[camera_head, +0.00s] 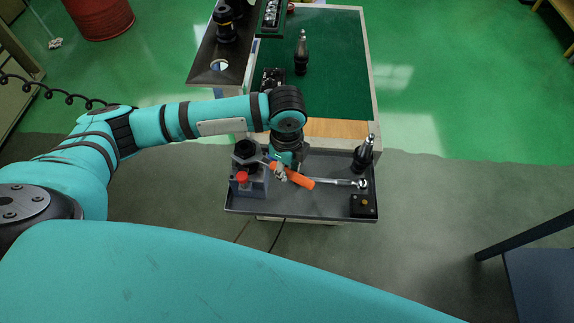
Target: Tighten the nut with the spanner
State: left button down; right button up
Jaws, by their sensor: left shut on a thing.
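A large black hex nut (246,149) sits on top of a grey block fixture (250,186) at the left end of the cart's tray. My left gripper (281,172) points down just right of the nut. It is shut on an orange-handled tool, which I take to be the spanner (301,180). The handle slants down to the right, and a thin metal part reaches left towards the nut. The fingers hide part of the tool, and I cannot tell whether its end touches the nut. My right gripper is not in view.
A chrome bar tool (340,182) lies on the grey tray (300,207). A red knob (242,177) is on the fixture's front. A black tool holder (363,154) and a black box (363,206) stand at the tray's right. Another holder (301,55) stands on the green mat (338,75).

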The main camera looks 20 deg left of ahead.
pick_arm(q)
jog(key=shift+s, duration=0.15)
jog(key=shift+s+a+m, duration=0.15)
jog(key=shift+s+m, duration=0.35)
jog(key=shift+m, duration=0.1)
jog(key=shift+s+a+m, duration=0.2)
jog(key=shift+s+m, duration=0.4)
jog(key=shift+s, duration=0.1)
jog(key=shift+s+a+m, duration=0.3)
jog(key=shift+s+m, duration=0.2)
jog(key=shift+m, duration=0.1)
dwell(0.5)
jog(key=shift+s+a+m, duration=0.35)
jog(key=shift+s+m, duration=0.2)
jog(key=shift+m, duration=0.05)
